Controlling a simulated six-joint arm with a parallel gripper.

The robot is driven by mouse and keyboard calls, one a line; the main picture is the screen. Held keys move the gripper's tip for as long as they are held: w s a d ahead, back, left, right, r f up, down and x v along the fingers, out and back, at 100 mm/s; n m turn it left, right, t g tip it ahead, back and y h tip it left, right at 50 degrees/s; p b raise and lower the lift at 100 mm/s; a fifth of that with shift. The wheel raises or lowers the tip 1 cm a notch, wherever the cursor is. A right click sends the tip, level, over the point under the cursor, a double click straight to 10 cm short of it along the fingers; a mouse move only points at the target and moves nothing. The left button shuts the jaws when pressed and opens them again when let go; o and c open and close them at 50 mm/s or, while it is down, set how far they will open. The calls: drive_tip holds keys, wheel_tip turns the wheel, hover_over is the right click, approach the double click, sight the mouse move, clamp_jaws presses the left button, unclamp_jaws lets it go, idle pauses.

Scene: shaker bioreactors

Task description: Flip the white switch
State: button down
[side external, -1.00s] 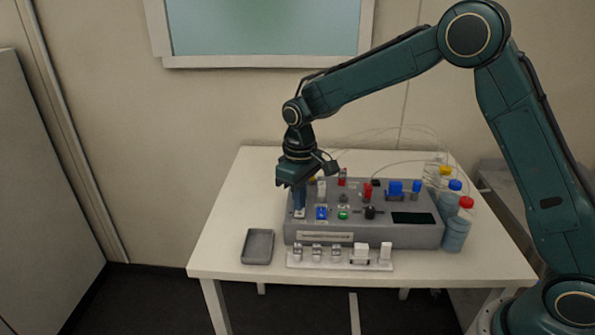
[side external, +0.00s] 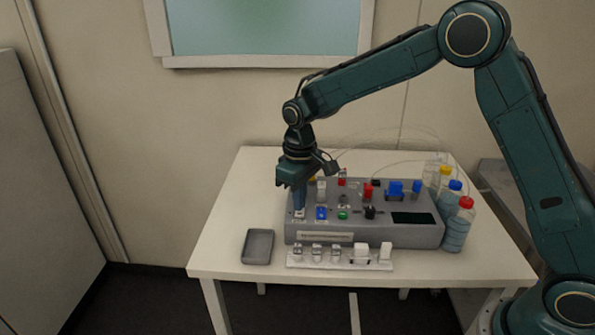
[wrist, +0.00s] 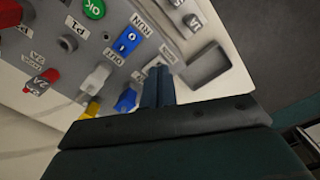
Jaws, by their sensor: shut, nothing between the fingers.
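The grey control box (side external: 420,236) stands on the table. My gripper (side external: 299,209) points down at the box's left end, fingers shut together and empty. A small white piece (side external: 299,216) shows right at the fingertips, and most of it is hidden; I cannot tell whether it is a switch or a label, or whether the fingers touch it. A whitish toggle (side external: 321,189) stands farther back on the panel; it also shows in the wrist view (wrist: 96,77). In the wrist view my fingertips (wrist: 158,70) are beside the blue rocker (wrist: 128,40) and hide the panel under them.
A blue rocker (side external: 321,213), green button (side external: 343,215), black knob (side external: 370,212) and red parts (side external: 367,190) crowd the panel. Bottles (side external: 456,232) with tubes stand at the right. A grey tray (side external: 258,246) and a white strip (side external: 345,265) with small parts lie in front. The table's left side is clear.

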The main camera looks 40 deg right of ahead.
sight(300, 214)
drive_tip(key=shift+f, duration=1)
idle(1.0)
drive_tip(key=shift+r, duration=0.15)
drive_tip(key=shift+r, duration=3.4)
